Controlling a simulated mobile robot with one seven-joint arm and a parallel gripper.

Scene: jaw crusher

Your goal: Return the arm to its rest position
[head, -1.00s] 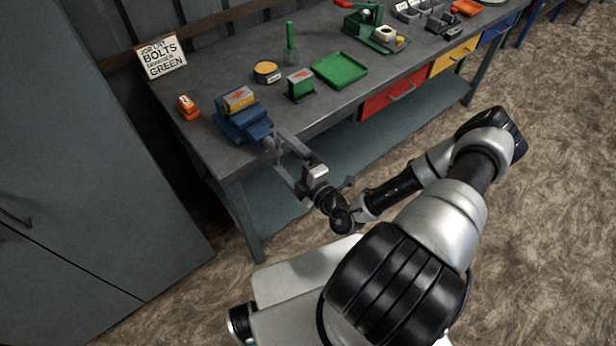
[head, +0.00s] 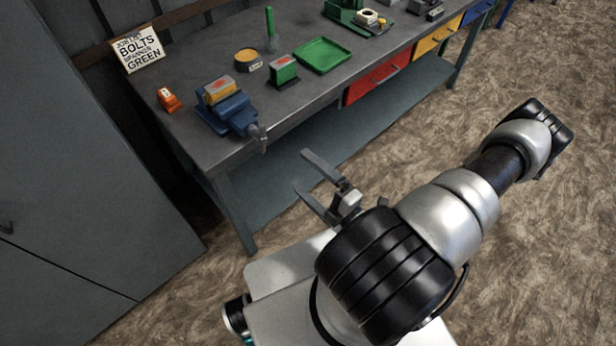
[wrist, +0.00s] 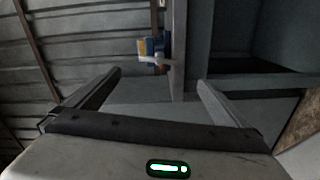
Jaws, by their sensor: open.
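My gripper (head: 312,178) is open and empty in the head view. It hangs in front of the workbench, lower than its top and apart from it, close to my base. Its two fingers also show in the wrist view (wrist: 160,90), spread wide with nothing between them. My wrist and part of my forearm are hidden behind my black arm joint. The blue vise (head: 230,110) sits at the near left corner of the bench with a yellow and red block (head: 219,90) on it. It shows small in the wrist view (wrist: 150,48).
The grey workbench (head: 200,145) carries a green tray (head: 322,55), a green and red block (head: 283,70), a round yellow-topped tin (head: 248,61), an orange object (head: 168,99) and a sign (head: 138,48). A grey cabinet (head: 80,180) stands left. Open floor (head: 540,240) lies right.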

